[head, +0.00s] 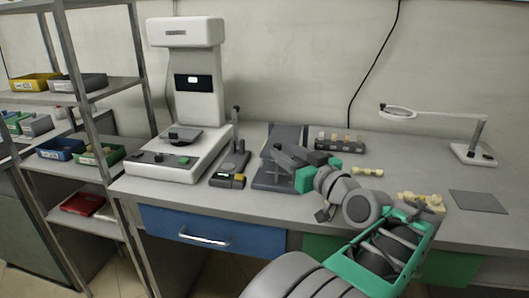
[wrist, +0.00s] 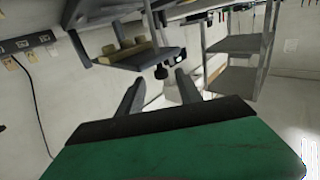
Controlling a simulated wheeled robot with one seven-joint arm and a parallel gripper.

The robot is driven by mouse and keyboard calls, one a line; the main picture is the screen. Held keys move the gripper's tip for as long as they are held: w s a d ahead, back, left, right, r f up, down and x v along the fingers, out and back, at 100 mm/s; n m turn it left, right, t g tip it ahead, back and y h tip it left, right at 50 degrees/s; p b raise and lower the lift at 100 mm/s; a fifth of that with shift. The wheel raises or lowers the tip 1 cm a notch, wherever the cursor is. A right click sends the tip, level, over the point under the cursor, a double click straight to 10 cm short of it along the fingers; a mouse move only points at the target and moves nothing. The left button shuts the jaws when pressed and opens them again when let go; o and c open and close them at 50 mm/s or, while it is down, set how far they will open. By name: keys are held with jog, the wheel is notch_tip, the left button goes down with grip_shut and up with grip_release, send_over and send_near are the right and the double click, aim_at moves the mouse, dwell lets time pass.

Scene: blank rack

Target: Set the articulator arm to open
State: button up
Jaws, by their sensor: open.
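My gripper (head: 284,162) is over the middle of the bench in the head view, its fingers pointing left. In the wrist view its two fingers (wrist: 158,84) are apart with nothing held between them. A dark grey device (head: 272,184) with a flat base and a panel (head: 286,135) behind my fingers may be the articulator. My gripper hides much of it, so I cannot tell its arm's angle or whether I touch it. In the wrist view a dark plate with tan blocks (wrist: 128,50) and a black knob (wrist: 161,71) lies beyond the fingers.
A white scanner-like machine (head: 194,105) and a small post stand (head: 235,155) are to the left. A rack of blanks (head: 338,144) is behind; tan pieces (head: 420,198), a grey mat (head: 478,202) and a magnifier lamp (head: 475,150) are right. Shelving (head: 90,90) stands far left.

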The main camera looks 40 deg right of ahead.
aim_at(275, 144)
jog(key=w, duration=0.7)
jog(key=shift+w+d, duration=0.15)
jog(key=shift+d, duration=0.2)
jog(key=shift+c, duration=0.5)
grip_shut()
dwell(0.4)
